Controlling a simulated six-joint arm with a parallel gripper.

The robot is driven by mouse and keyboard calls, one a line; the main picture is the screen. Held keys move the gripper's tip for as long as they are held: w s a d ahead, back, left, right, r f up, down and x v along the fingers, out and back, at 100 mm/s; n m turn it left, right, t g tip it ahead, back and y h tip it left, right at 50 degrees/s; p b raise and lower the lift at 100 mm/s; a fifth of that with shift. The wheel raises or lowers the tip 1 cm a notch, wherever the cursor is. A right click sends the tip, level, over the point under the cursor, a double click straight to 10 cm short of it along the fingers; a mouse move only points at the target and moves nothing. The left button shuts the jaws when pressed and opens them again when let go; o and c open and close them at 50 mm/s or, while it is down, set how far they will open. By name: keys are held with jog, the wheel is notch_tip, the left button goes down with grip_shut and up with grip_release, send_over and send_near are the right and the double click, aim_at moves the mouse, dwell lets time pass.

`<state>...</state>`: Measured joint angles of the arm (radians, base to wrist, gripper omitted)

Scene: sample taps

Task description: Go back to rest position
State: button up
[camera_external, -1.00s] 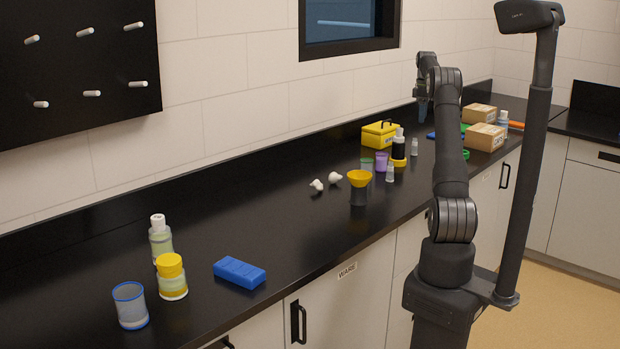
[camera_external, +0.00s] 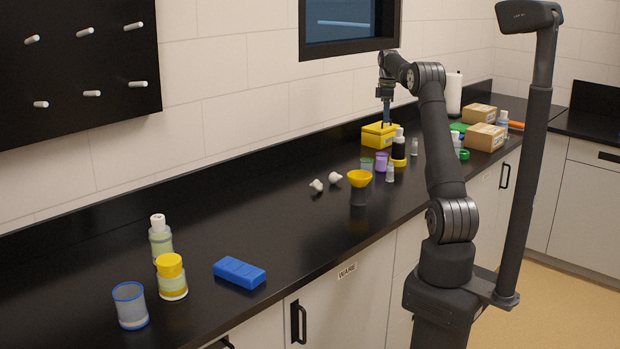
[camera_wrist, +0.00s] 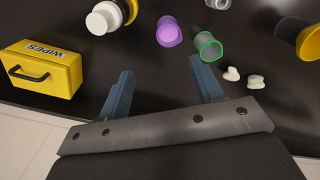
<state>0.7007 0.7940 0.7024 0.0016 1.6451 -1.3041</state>
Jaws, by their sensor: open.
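My gripper (camera_external: 386,117) is over the back of the black counter, in front of or above the yellow wipes box (camera_external: 377,135) as the external view shows it. In the wrist view its two blue-grey fingers (camera_wrist: 157,85) are spread apart with nothing between them. The wipes box (camera_wrist: 44,68), with its black handle, lies left of the fingers there. A purple cup (camera_wrist: 169,32) and a green-rimmed clear cup (camera_wrist: 208,46) stand beyond the fingertips. No gap between gripper and counter can be measured.
Cardboard boxes (camera_external: 484,137) are at the right. A blue block (camera_external: 239,272) and bottles are at the front left. The counter's middle left is clear.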

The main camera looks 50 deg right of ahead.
jog(key=w+a+f+n, duration=0.1)
jog(key=w+a, duration=0.3)
jog(key=a, duration=0.7)
jog(key=w+a+f+n, duration=0.1)
jog(key=w+a, duration=0.4)
jog(key=a, duration=0.7)
jog(key=w+a+f+n, duration=0.1)
jog(key=w+a+n, duration=0.2)
jog(key=a, duration=0.9)
jog(key=shift+w, duration=0.7)
